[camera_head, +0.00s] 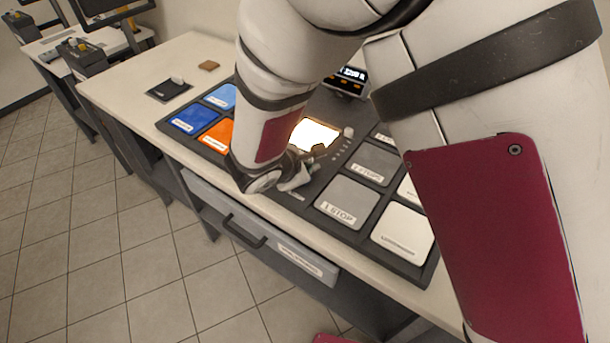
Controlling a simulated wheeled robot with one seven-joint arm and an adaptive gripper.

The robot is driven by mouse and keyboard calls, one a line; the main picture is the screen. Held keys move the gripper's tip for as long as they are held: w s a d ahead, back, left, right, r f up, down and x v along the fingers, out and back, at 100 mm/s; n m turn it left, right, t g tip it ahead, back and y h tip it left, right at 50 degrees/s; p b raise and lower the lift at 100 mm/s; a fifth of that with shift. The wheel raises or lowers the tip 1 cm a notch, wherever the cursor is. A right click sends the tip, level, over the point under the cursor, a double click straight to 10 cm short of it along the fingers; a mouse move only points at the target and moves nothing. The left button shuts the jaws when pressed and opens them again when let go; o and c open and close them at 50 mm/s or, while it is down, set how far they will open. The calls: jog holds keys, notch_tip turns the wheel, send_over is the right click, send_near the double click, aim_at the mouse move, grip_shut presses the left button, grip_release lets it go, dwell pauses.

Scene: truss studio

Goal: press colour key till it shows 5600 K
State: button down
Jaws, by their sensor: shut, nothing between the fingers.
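A dark control unit stands at the back of the panel, with a small lit display (352,74) whose white digits seem to read 3200 K; the first digit is hard to make out. Small orange-lit keys (347,85) sit just below the digits. I cannot tell which one is the colour key, and my arm covers part of the unit's left side. My gripper (318,152) is shut and empty, low over the panel in front of the bright lit square (312,133). It is nearer the front than the display and apart from the keys. My wrist partly hides it.
The dark tray (297,222) holds blue and orange gel squares (195,118) at left, and grey and white ones (345,199) at right.

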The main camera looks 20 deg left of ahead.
jog(key=shift+f+b, duration=0.85)
jog(key=shift+b, duration=0.2)
dwell(1.4)
jog(key=shift+r, duration=0.1)
jog(key=shift+r+p, duration=0.35)
jog(key=shift+r, duration=0.4)
jog(key=shift+r+p, duration=1.35)
jog(key=shift+r, duration=1.15)
